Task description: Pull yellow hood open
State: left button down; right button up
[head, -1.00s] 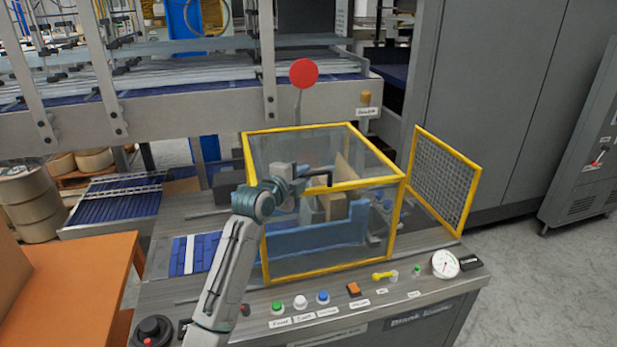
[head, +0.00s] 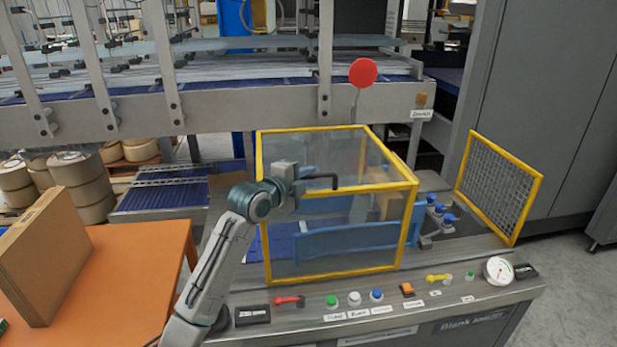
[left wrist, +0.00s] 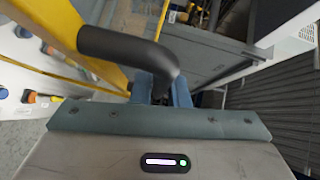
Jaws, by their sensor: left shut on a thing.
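The hood (head: 340,274) is a clear box with a yellow frame, standing on the machine top in the head view. A dark bent handle (head: 322,178) sticks out at its upper front edge. My left gripper (head: 300,180) is at this handle. In the left wrist view, the black handle (left wrist: 115,45) runs down between the two blue-grey fingers (left wrist: 163,88), which are shut on it. Blue fittings (head: 440,212) lie uncovered to the right of the hood. A blue guide and a tan carton show dimly through the panels. My right gripper is not in view.
A yellow-framed mesh guard (head: 497,187) stands to the right, with a gap before the hood. Buttons and a gauge (head: 498,270) line the front panel. An orange table (head: 130,270) with a brown box (head: 48,255) is at left. A red disc (head: 363,73) rises behind the hood.

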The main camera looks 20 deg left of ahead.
pick_arm(q)
jog(key=shift+f, duration=0.1)
jog(key=c, duration=1.4)
grip_release()
jog(key=shift+s, duration=0.3)
jog(key=b+v, duration=0.3)
jog(key=v, duration=0.7)
